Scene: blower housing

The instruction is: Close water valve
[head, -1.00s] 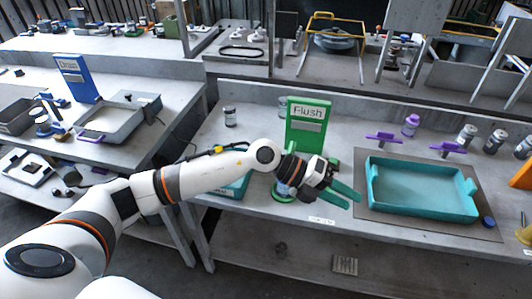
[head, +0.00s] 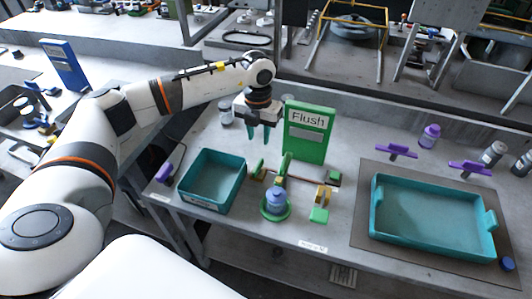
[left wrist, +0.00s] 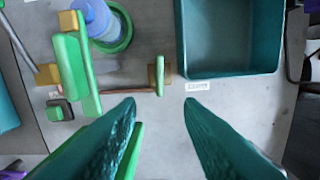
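A group of green-handled fittings stands in front of the green Flush sign (head: 307,133). A small green handle on a brass body (head: 258,168) is at the left end of a copper pipe; it also shows in the left wrist view (left wrist: 159,78). A longer green lever (head: 284,168) stands in the middle, and a green handle with brass (head: 320,206) is at the right. No label shows which one is the water valve. My left gripper (head: 260,134) points down, open and empty, above and behind the small left handle. Its spread fingers show in the left wrist view (left wrist: 160,120). My right gripper is out of view.
A blue bottle (head: 275,199) sits in a green ring in front of the fittings. A teal bin (head: 186,185) stands left of them, a large teal tray (head: 379,215) right. Purple handles (head: 401,150) and bottles line the back.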

